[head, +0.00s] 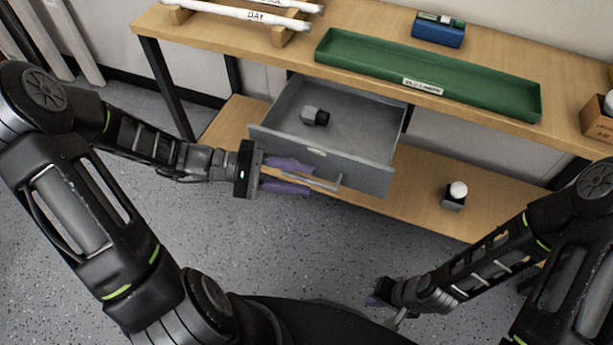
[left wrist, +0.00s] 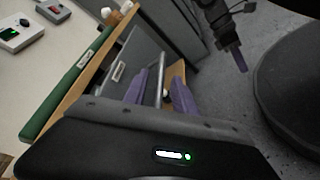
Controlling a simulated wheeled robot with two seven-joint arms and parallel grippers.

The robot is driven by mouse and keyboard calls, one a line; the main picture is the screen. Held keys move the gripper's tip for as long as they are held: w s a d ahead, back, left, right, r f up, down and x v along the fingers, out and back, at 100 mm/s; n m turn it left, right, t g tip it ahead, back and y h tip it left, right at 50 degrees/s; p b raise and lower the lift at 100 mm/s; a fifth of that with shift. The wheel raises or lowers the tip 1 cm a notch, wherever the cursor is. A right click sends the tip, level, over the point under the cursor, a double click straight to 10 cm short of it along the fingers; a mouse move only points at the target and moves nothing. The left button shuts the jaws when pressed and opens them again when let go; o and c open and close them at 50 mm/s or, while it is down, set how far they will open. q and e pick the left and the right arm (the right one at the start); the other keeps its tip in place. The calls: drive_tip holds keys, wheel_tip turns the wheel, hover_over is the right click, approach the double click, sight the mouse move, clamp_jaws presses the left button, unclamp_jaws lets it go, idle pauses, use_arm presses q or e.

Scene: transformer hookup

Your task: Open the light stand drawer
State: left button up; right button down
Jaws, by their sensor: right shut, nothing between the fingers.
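The grey drawer (head: 350,130) under the wooden table is pulled out, and its inside shows. Its bar handle (head: 318,182) runs along the front panel; it also shows in the left wrist view (left wrist: 160,80). My left gripper (head: 312,178) is at the handle, its purple fingers apart with the bar between them. In the left wrist view, gaps seem to show between the bar and the fingers. My right gripper (head: 375,298) is shut and empty, low in front of my base, away from the drawer.
A small dark and grey object (head: 315,117) lies in the drawer. A green tray (head: 430,78), a blue box (head: 438,33) and white tubes on a wooden rack (head: 285,35) stand on the tabletop. A white bulb in a dark holder (head: 456,195) stands on the lower shelf.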

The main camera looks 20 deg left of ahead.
use_arm(q)
drive_tip(key=v, duration=0.6)
drive_tip(key=shift+s, duration=0.1)
idle(0.4)
